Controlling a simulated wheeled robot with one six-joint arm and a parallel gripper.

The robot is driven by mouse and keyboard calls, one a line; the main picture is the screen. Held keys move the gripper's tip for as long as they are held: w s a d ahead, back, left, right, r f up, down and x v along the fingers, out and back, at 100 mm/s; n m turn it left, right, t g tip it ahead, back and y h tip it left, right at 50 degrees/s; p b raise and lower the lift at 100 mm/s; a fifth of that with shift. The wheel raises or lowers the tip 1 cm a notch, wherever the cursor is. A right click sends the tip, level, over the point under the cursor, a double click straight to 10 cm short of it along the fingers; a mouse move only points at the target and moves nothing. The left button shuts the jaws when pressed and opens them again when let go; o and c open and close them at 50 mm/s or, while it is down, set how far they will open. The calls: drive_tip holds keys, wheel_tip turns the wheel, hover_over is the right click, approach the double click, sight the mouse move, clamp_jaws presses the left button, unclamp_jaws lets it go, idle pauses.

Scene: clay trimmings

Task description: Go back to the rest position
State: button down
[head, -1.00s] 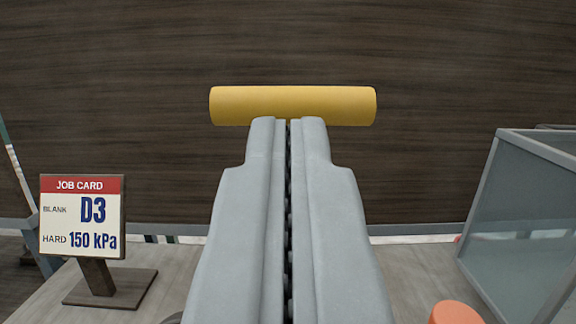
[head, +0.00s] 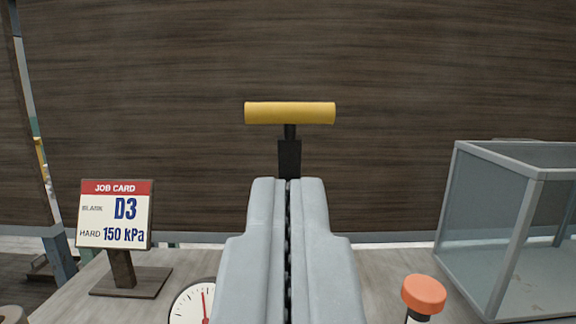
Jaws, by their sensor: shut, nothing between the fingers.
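My gripper (head: 288,183) is in the middle of the head view, its two grey fingers pressed together with nothing between them. Ahead of the fingertips is a yellow bar handle (head: 290,113) on a black stem (head: 289,158), in front of dark wood. The handle is clear of the fingers in the picture. The fingertips overlap the foot of the stem, so its lower end is hidden.
A job card (head: 115,214) reading D3 and 150 kPa stands at left. A dial gauge (head: 190,303) is partly hidden beside my gripper. An orange-capped item (head: 424,294) and a glass-sided box (head: 485,215) stand at right. A dark wood panel (head: 400,80) fills the back.

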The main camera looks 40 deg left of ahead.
drive_tip(key=s+d+r+m+t+h, duration=0.1)
drive_tip(key=s+r+m+t+h, duration=0.15)
drive_tip(key=s+h, duration=0.45)
drive_tip(key=s+d+r+m+t+h, duration=0.1)
drive_tip(key=s+m+h, duration=0.2)
drive_tip(key=s, duration=0.8)
drive_tip(key=s+f+m+g+h, duration=0.1)
drive_tip(key=s+f, duration=0.4)
drive_tip(key=s, duration=0.4)
drive_tip(key=s+f+g+h, duration=0.1)
drive_tip(key=s+f+g, duration=0.1)
drive_tip(key=s+f, duration=0.4)
drive_tip(key=s, duration=0.3)
drive_tip(key=shift+s+a+f+m+h, duration=0.2)
drive_tip(key=shift+a+f+m+h, duration=0.1)
drive_tip(key=shift+a+m, duration=0.05)
drive_tip(key=shift+g, duration=0.25)
